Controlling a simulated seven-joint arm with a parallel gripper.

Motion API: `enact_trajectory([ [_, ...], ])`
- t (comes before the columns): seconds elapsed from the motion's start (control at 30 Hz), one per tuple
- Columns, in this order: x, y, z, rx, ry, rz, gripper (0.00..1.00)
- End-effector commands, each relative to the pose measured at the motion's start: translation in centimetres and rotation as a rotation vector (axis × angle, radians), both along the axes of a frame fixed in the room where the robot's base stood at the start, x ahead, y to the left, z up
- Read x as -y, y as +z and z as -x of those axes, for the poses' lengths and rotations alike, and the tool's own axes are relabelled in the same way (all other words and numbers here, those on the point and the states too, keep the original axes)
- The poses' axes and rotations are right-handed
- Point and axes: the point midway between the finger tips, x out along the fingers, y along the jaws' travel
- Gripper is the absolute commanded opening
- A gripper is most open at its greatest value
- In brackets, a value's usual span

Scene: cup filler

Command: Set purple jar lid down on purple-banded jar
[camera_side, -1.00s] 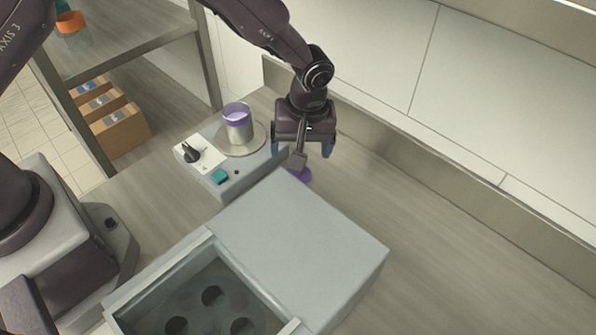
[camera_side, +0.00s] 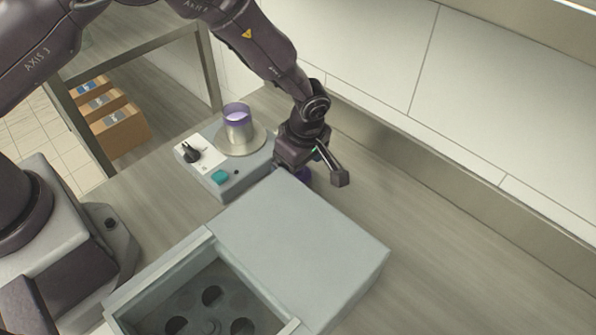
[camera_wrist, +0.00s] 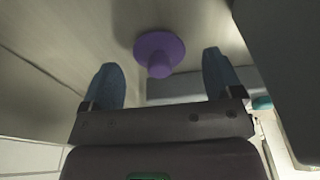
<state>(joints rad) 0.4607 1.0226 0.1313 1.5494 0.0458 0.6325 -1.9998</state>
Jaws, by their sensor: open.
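The purple jar lid (camera_wrist: 160,52) is a disc with a raised knob and lies on the counter. In the wrist view it sits ahead of and between the two blue fingertips of my gripper (camera_wrist: 162,72), apart from both. In the side view my gripper is low over the lid (camera_side: 304,174), which is mostly hidden behind the gripper and the grey box. My gripper is open and holds nothing. The purple-banded jar (camera_side: 237,127) stands upright and uncovered on the round plate of the grey device, left of my gripper.
The grey device (camera_side: 231,184) has a black knob and a teal button. A large grey box (camera_side: 300,240) stands close in front of my gripper, with an open bin with round holes (camera_side: 215,300) beside it. A back wall runs behind. The counter at right is clear.

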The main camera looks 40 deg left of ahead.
Motion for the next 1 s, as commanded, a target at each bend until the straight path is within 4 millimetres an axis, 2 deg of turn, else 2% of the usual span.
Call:
enact_trajectory([
  [0.1, -0.15, -0.98, -0.02, 0.001, 0.0, 0.001, 0.85],
  [0.33, -0.15, -1.09, -0.03, 0.002, 0.0, 0.001, 0.85],
  [0.37, -0.15, -1.09, -0.03, 0.002, 0.0, 0.001, 0.83],
  [0.5, -0.14, -1.08, -0.02, 0.001, 0.0, 0.001, 0.51],
  [0.57, -0.14, -1.08, -0.02, 0.001, 0.0, 0.001, 0.37],
  [0.6, -0.14, -1.07, -0.02, 0.001, 0.0, 0.001, 0.34],
  [0.73, -0.14, -1.07, -0.02, 0.001, 0.0, 0.001, 0.33],
  [0.77, -0.14, -1.07, -0.02, 0.001, 0.0, 0.001, 0.3],
  [1.0, -0.13, -0.88, -0.04, 0.002, -0.001, 0.001, 0.29],
])
